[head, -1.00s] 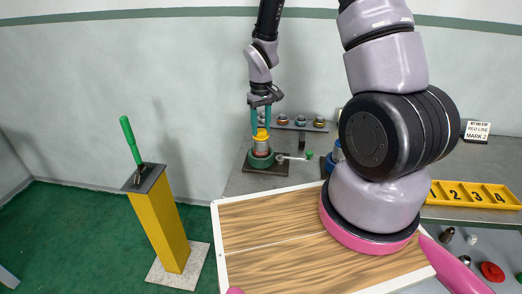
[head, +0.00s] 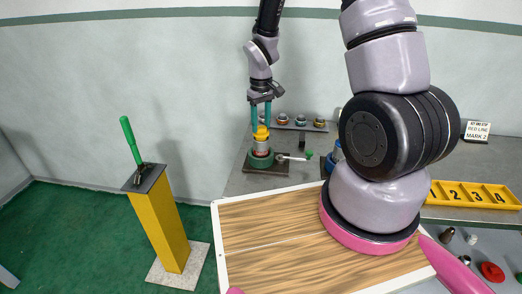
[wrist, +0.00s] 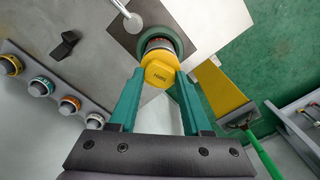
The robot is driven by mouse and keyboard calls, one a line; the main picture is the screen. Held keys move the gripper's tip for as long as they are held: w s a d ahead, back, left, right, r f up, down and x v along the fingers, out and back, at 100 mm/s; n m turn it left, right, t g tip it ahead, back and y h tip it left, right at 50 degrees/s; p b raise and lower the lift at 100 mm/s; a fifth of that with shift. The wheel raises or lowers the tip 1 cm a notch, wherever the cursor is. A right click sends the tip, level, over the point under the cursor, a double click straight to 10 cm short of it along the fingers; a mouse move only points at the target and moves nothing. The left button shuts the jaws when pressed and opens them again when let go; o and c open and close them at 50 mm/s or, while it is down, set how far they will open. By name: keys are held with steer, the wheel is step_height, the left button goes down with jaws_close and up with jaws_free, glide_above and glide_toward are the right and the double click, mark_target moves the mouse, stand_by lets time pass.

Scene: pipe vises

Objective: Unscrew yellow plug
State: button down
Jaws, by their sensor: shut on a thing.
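The yellow plug (head: 262,133) sits upright at the top of a metal pipe fitting, held in a round green vise (head: 261,161) on the grey bench. In the wrist view my gripper (wrist: 160,78) is shut on the plug. The metal fitting shows just below the plug; I cannot tell how far the threads are engaged.
The vise's lever with a green knob (head: 309,155) sticks out to the right. A rack of ringed fittings (head: 300,122) stands behind. A yellow post (head: 160,230) with a green handle stands left. A yellow numbered tray (head: 472,194) lies right.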

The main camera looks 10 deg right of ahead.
mark_target(261, 127)
steer(key=shift+r, duration=0.1)
steer(key=shift+r, duration=1.9)
